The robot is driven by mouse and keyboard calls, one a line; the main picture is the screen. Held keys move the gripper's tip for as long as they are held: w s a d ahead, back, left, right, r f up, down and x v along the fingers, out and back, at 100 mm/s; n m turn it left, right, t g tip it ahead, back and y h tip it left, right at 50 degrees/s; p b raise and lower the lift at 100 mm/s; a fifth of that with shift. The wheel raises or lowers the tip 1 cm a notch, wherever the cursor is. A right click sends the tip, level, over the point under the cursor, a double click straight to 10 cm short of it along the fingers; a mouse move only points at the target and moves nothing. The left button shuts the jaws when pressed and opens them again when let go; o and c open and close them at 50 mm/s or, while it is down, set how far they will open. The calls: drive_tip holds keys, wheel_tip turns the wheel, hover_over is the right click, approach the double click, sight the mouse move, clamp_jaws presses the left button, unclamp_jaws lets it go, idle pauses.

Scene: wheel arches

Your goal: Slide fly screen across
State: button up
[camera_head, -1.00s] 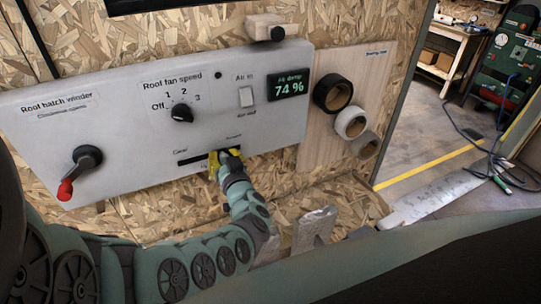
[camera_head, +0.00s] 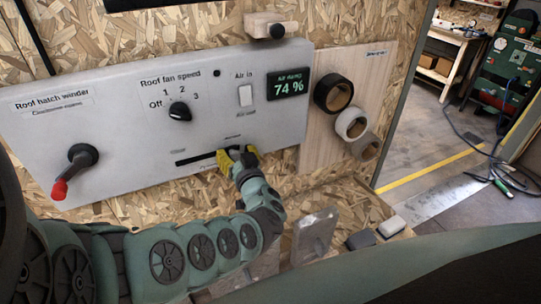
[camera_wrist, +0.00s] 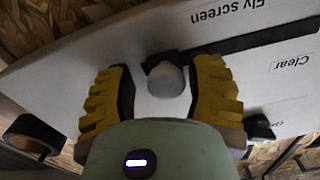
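The fly screen control is a dark horizontal slot (camera_head: 195,157) low on the grey panel. Its visible left part lies near a faint label, and my gripper hides the rest. In the wrist view the slot (camera_wrist: 255,40) runs to the right, beside upside-down "Fly screen" and "Clear" lettering. A pale grey rounded knob (camera_wrist: 166,80) sits at the slot's left end there. My gripper (camera_head: 239,158) has yellow ridged fingers. In the wrist view my gripper (camera_wrist: 162,100) is open, with one finger either side of the knob and a gap showing, clearest on the left.
The panel also carries a red-tipped roof hatch crank (camera_head: 76,170), a fan speed knob (camera_head: 179,111), a rocker switch (camera_head: 245,95) and a display reading 74 % (camera_head: 288,84). Several tape rolls (camera_head: 333,94) hang to the right. Small blocks (camera_head: 391,226) lie on the ledge below.

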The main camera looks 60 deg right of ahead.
drive_tip(key=shift+o, duration=0.7)
drive_tip(key=shift+v, duration=0.8)
drive_tip(key=shift+s+a+f, duration=0.1)
drive_tip(key=shift+s+a, duration=0.1)
drive_tip(key=shift+a, duration=0.05)
drive_tip(key=v, duration=1)
drive_tip(key=shift+d, duration=0.2)
